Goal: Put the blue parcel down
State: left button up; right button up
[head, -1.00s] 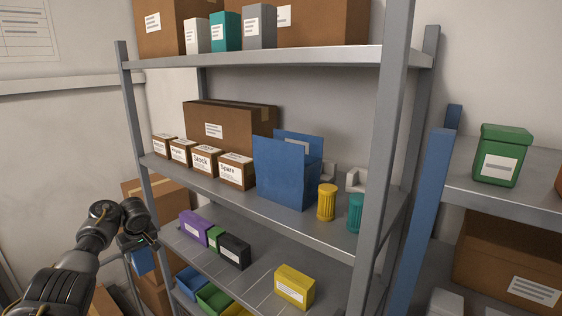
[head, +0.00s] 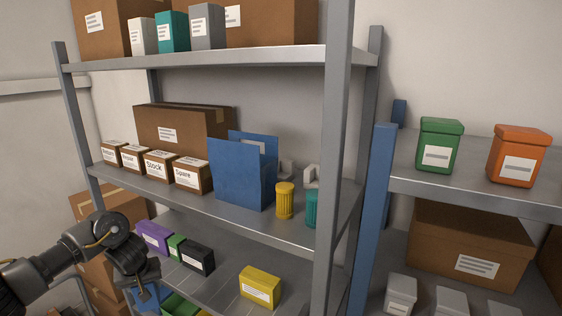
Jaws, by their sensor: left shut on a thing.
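My left gripper (head: 143,279) is at the lower left, in front of the rack's left end, and is shut on the blue parcel (head: 149,298). Blue shows just below the fingers; a blue bin lies behind there, so I cannot tell the parcel's outline from it. A purple box (head: 154,237), a small green box (head: 176,247), a black box (head: 197,257) and a yellow box (head: 260,287) stand on the lower shelf. My right gripper is out of view.
The lower shelf (head: 225,275) has bare room between the black and yellow boxes. Above it, the middle shelf (head: 190,196) holds labelled cartons, a blue file holder (head: 240,178) and canisters. A grey post (head: 335,150) and blue post (head: 372,210) stand right.

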pick_arm(q)
jog(key=shift+s+d+r+m, duration=0.2)
jog(key=shift+s+d, duration=0.15)
jog(key=shift+d, duration=0.3)
jog(key=shift+s+d+r+m, duration=0.2)
jog(key=shift+s+d, duration=0.15)
jog(key=shift+d, duration=0.25)
jog(key=d+r+m+h, duration=0.3)
jog(key=d+r+m, duration=0.4)
jog(key=d, duration=0.5)
jog(key=s+d+r+m+h, duration=0.1)
jog(key=s+d+r+m, duration=0.25)
jog(key=s+d, duration=0.35)
jog(key=s+a+f+m+g+h, duration=0.1)
jog(key=s+a+m, duration=0.1)
jog(key=s, duration=0.4)
jog(key=s+a+f+m, duration=0.2)
jog(key=s+m, duration=0.1)
jog(key=s, duration=0.2)
notch_tip(320, 180, down, 14)
jog(key=b, duration=1.4)
jog(key=shift+s+a+f+h, duration=0.2)
jog(key=shift+a+f+h, duration=0.05)
jog(key=shift+h, duration=0.05)
jog(key=shift+s+n, duration=0.15)
jog(key=shift+n, duration=0.1)
